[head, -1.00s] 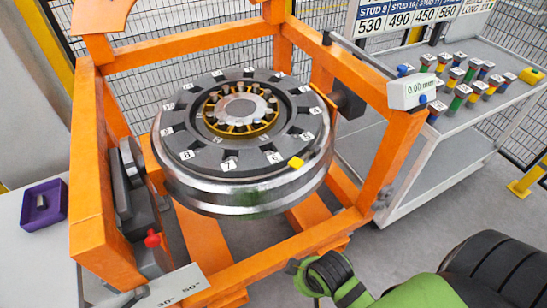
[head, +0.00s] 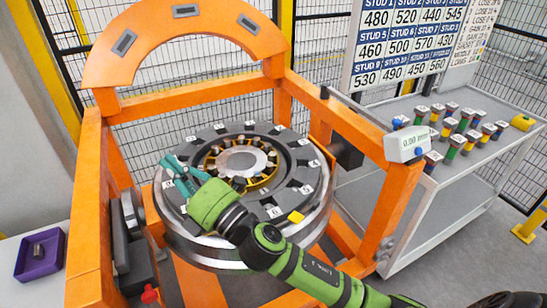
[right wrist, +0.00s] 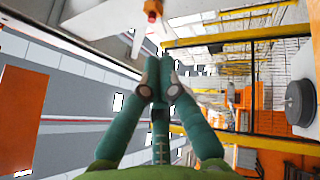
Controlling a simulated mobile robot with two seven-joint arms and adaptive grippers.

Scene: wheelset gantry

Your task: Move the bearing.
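The bearing (head: 266,176), a ring of rollers in a yellow cage around a grey hub, sits in the middle of the big steel wheel (head: 300,222) in the head view. My right gripper (head: 174,169) is over the wheel's left side, to the left of the bearing and apart from it. Its teal fingers (right wrist: 160,62) come together at the tips in the right wrist view, with nothing seen between them. My right arm hides the wheel's lower left part. My left gripper is not in view.
An orange gantry frame (head: 180,102) surrounds the wheel. A purple tray (head: 28,268) with a small metal piece stands at left. A grey cart (head: 420,215) with several coloured studs stands at right. A readout box (head: 407,146) is on the frame.

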